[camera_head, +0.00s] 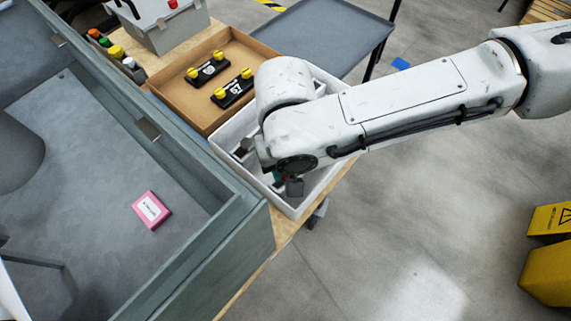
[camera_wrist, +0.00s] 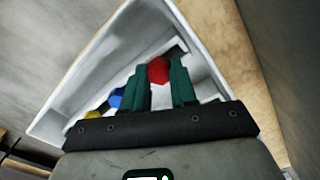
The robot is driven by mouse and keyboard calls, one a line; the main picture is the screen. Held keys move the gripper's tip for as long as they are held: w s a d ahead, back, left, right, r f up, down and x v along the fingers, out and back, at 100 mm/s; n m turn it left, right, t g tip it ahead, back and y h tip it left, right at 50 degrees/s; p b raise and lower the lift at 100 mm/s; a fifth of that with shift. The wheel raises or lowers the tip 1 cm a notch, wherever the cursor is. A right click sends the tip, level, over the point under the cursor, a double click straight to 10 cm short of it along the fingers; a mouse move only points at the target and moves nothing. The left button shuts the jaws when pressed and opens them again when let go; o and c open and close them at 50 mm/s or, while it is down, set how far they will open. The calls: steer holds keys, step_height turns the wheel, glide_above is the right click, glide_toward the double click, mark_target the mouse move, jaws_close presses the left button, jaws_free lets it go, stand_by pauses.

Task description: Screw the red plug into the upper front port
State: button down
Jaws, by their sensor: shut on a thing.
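The red plug (camera_wrist: 158,72) sits between the two green fingers of my gripper (camera_wrist: 160,80) in the wrist view. The gripper is shut on it, inside the white tray (camera_wrist: 66,88). In the head view my gripper (camera_head: 284,182) points down into the same white tray (camera_head: 296,212), mostly hidden by my arm; a speck of red shows at the fingers. A grey case (camera_head: 165,30) with a red part on top stands at the upper left in the head view. I cannot make out the upper front port.
Blue (camera_wrist: 115,98) and yellow (camera_wrist: 93,114) pieces lie left of my fingers in the tray. A brown tray (camera_head: 183,111) holds two black parts with yellow knobs. A walled grey surface at left holds a pink box (camera_head: 151,210).

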mark_target(286, 172)
steer(key=shift+r+p, duration=2.95)
steer(key=shift+r, duration=0.3)
